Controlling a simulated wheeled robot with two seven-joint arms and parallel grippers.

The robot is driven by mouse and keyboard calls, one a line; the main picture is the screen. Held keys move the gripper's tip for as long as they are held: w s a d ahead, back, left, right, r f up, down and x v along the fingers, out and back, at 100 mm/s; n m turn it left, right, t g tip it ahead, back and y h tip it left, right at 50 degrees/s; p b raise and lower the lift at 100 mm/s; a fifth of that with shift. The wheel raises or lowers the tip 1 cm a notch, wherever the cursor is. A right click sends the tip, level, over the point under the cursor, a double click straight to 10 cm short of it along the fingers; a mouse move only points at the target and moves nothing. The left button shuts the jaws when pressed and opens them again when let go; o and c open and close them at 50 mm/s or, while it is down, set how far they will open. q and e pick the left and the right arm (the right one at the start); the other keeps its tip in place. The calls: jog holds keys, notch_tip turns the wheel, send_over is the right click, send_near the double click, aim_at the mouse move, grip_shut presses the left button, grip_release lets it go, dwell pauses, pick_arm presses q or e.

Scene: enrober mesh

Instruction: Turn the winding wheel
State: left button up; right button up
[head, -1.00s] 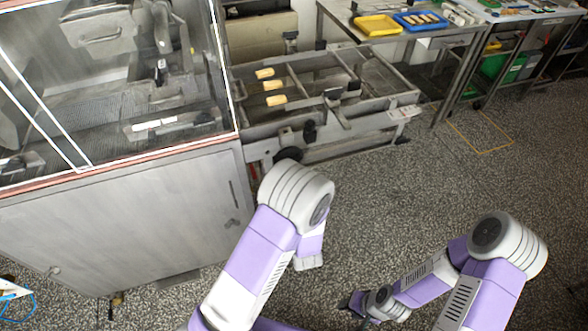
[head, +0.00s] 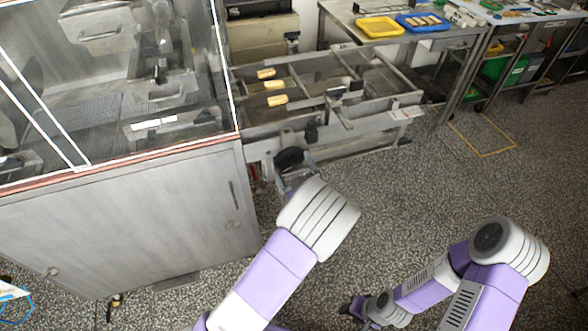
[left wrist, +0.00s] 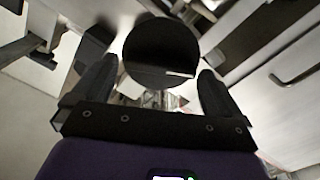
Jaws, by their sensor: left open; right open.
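The winding wheel (head: 289,157) is a dark round disc on the near side of the conveyor frame, beside the glass-fronted machine. In the left wrist view the black wheel (left wrist: 160,45) fills the upper middle, face on. My left gripper (head: 289,176) is just below and in front of the wheel in the head view, partly hidden by my own arm. In the left wrist view my left gripper (left wrist: 154,88) is open, one finger on each side of the wheel's lower part; contact cannot be told. My right gripper (head: 353,308) is small, low over the floor, open and away from the wheel.
The glass-fronted machine (head: 120,215) stands to the left. The conveyor frame (head: 370,125) carries several yellowish bars (head: 275,86). A steel table with a yellow tray (head: 380,27) and a blue tray (head: 420,22) stands behind.

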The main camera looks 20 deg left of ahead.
pick_arm(q)
jog(key=shift+w, duration=0.1)
jog(key=c, duration=0.8)
jog(key=shift+r+m+p, duration=0.1)
jog(key=shift+m+p, duration=0.45)
jog(key=shift+m, duration=0.35)
jog(key=shift+c, duration=0.2)
jog(key=shift+m+p, duration=0.35)
jog(key=shift+m, duration=0.65)
jog(key=o, duration=0.8)
jog(key=shift+o, duration=0.2)
jog(key=p+v, duration=0.1)
jog(key=v, duration=0.6)
jog(key=shift+s+d, duration=0.2)
jog(key=shift+s, duration=0.05)
